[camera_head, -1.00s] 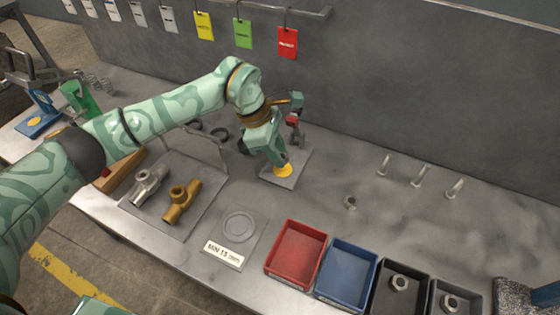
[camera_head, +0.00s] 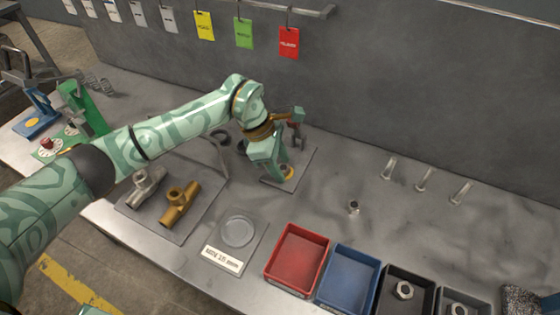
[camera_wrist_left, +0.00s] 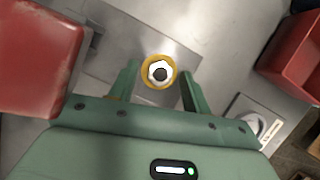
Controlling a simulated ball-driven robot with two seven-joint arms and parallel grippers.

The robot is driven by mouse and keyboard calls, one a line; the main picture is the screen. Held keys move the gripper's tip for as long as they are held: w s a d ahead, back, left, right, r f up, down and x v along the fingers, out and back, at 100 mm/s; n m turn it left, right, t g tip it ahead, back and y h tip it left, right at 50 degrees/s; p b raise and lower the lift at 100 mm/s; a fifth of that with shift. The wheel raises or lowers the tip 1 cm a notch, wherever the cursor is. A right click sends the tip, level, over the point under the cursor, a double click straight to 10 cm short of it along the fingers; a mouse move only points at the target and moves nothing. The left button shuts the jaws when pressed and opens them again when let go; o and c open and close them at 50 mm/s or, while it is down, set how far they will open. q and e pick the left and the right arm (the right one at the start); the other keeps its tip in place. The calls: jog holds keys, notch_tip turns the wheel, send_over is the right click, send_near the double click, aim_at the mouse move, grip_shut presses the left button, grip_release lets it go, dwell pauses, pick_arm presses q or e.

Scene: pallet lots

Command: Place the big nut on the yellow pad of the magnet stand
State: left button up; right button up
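The magnet stand (camera_head: 272,182) is a grey plate at the back middle of the bench, with an upright part behind and a round yellow pad (camera_head: 289,171). In the left wrist view, a bright hex nut (camera_wrist_left: 160,70) with a dark hole sits over the yellow pad (camera_wrist_left: 146,80), whose rim shows around it. My left gripper (camera_head: 284,177) is low over the stand and partly hides the pad. In the left wrist view its fingers (camera_wrist_left: 160,77) are apart, one each side of the nut, with visible gaps. My right gripper is not in view.
Other nuts are one on the bench (camera_head: 353,207) and some in dark bins (camera_head: 380,298). A red bin (camera_head: 325,246), a blue bin (camera_head: 376,266) and a labelled plate (camera_head: 262,232) stand in front. Pipe fittings (camera_head: 178,204) lie left. Three pegs (camera_head: 424,179) rise right.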

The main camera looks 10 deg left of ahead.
pick_arm(q)
jog(key=p+v, duration=0.3)
jog(key=v, duration=0.9)
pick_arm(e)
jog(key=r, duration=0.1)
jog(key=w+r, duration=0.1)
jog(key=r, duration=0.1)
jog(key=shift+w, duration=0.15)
pick_arm(q)
jog(key=shift+r, duration=0.1)
